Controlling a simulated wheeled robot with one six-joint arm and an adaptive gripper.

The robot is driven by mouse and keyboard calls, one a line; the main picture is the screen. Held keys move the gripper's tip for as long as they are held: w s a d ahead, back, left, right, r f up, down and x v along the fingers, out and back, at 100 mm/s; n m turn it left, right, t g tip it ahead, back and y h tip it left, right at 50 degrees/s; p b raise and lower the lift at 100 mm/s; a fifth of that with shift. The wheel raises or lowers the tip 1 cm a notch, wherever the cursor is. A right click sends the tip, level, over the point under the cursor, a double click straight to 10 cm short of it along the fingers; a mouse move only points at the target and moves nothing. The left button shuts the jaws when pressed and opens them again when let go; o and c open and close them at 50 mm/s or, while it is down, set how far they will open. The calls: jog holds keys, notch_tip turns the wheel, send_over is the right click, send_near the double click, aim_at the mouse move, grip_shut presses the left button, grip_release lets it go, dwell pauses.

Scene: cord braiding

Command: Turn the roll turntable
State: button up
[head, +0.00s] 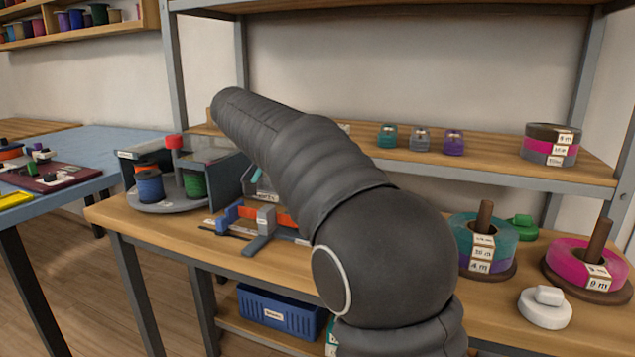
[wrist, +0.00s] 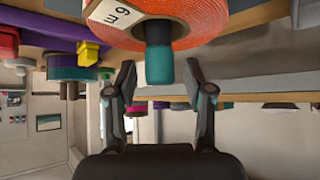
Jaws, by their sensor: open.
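A round grey turntable (head: 170,207) sits at the left end of the workbench in the head view. It carries blue and green spools between upright grey panels, and a red knob (head: 174,142) stands above it. My arm reaches up and leftward across the head view, and its end is hidden there. In the wrist view my gripper (wrist: 160,75) is open. A dark post with a teal end (wrist: 159,66) stands between its fingertips, with no visible contact. An orange-red roll (wrist: 200,18) with a "6 m" label surrounds the post. I cannot tell which support holds this roll.
A teal-and-purple roll stack (head: 480,245) and a pink roll (head: 582,265) stand on posts at the bench's right. A blue-and-orange fixture (head: 262,220) is mid-bench. The shelf (head: 480,160) above holds small jars and stacked rolls. A blue bin (head: 278,312) is below.

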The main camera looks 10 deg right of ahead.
jog(key=v, duration=1.2)
